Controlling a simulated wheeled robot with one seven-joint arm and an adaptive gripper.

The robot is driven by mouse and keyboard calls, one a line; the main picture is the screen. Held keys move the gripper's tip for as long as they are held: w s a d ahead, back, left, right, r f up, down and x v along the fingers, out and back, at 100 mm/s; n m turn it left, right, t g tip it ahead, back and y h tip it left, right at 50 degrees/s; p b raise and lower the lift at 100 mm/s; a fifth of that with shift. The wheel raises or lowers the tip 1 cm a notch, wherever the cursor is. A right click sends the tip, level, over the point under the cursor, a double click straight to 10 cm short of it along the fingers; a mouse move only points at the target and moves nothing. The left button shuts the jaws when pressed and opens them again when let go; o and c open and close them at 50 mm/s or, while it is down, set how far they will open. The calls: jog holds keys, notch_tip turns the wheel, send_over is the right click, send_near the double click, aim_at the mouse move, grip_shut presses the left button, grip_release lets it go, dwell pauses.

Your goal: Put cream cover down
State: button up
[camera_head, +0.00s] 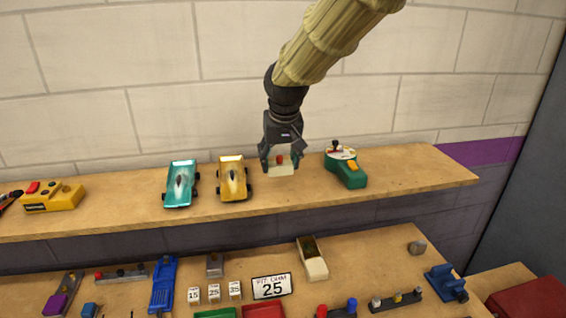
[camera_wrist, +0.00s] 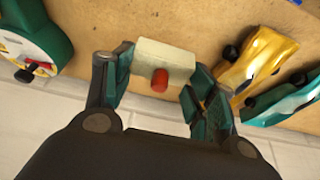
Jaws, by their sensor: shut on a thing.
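My gripper (camera_head: 280,163) is shut on the cream cover (camera_head: 284,169), a small block with a red knob on it. In the wrist view the cream cover (camera_wrist: 164,62) sits between the two fingers of my gripper (camera_wrist: 155,84), with the red knob facing the camera. The head view shows it at the upper wooden shelf (camera_head: 400,175), between the gold car and the green controller. I cannot tell whether the cover touches the shelf.
A gold car (camera_head: 232,179) and a teal car (camera_head: 181,184) stand left of my gripper; a green controller (camera_head: 346,170) with a dial stands right. A yellow box (camera_head: 53,197) is far left. Below, the lower bench (camera_head: 375,262) holds a cream-and-dark open box (camera_head: 313,260) and several small parts.

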aim_at(284, 163)
jog(key=shift+w+d, duration=0.45)
jog(key=shift+w, duration=0.1)
jog(key=shift+w+f+p, duration=0.1)
jog(key=shift+f+p, duration=0.75)
jog(key=shift+f, duration=0.95)
jog(key=o, duration=0.7)
jog(key=shift+f, duration=0.15)
jog(key=b+v, duration=0.3)
jog(key=v, duration=0.9)
jog(key=shift+r+b, duration=0.2)
jog(key=shift+b, duration=0.1)
